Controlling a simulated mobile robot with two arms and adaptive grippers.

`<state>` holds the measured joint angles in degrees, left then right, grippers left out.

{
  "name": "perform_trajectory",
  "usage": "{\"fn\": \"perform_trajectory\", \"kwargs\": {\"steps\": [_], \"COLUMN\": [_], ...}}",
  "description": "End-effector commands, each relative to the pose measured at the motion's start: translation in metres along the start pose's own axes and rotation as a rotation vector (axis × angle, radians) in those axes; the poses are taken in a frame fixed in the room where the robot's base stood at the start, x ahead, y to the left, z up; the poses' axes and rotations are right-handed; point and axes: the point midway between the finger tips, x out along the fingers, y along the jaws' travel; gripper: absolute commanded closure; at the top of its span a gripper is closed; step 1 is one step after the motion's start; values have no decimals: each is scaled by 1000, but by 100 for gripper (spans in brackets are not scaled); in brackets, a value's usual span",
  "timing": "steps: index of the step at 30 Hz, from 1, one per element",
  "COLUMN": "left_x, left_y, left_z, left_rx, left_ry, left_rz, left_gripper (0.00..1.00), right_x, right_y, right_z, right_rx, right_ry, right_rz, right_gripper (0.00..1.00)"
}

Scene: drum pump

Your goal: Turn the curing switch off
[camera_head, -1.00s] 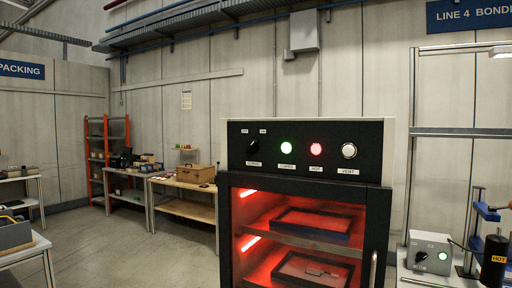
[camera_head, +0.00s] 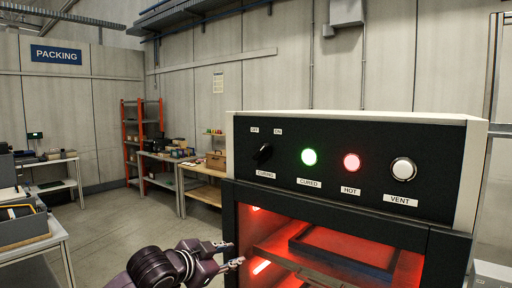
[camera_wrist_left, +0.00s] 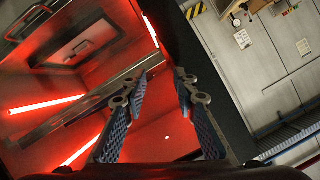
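The curing switch (camera_head: 262,152) is a black rotary knob on the oven's black front panel, above the label CURING and below the marks OFF and ON. Its pointer tilts toward the upper right, the ON side. My left gripper (camera_head: 240,255) is low in the head view, in front of the oven's left side and below the knob. In the left wrist view its two fingers (camera_wrist_left: 160,85) are apart with nothing between them. The knob cannot be made out in the wrist view. My right gripper does not show.
A green CURED lamp (camera_head: 309,157), a red HOT lamp (camera_head: 352,163) and a white VENT button (camera_head: 403,170) sit right of the knob. The red-lit oven chamber (camera_head: 330,255) holds trays on shelves. Open floor lies to the left, before the benches.

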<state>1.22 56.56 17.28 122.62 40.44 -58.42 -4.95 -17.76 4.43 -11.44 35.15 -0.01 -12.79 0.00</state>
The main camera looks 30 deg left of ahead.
Motion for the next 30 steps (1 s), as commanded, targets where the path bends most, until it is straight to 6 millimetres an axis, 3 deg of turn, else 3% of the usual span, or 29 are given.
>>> {"fn": "perform_trajectory", "kwargs": {"steps": [1,3,6,10,13,16,30], "left_x": [-26,-55,-97,-137,-153,-155,-113], "left_y": [-19,-39,-60,-70,-72,-73,-78], "left_z": [-50,-101,-163,-212,-230,-238,-260], "left_rx": [64,123,192,255,279,286,286], "left_ry": [71,154,259,345,377,385,384], "left_rz": [-24,-49,-83,-110,-118,-120,-120], "left_gripper": [73,73,73,73,73,73,73], "right_x": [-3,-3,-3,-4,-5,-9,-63], "right_y": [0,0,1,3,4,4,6], "right_z": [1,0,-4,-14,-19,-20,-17], "right_rx": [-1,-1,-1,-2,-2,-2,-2], "right_ry": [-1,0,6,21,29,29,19], "right_rz": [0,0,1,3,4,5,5], "right_gripper": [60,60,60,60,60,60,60]}}
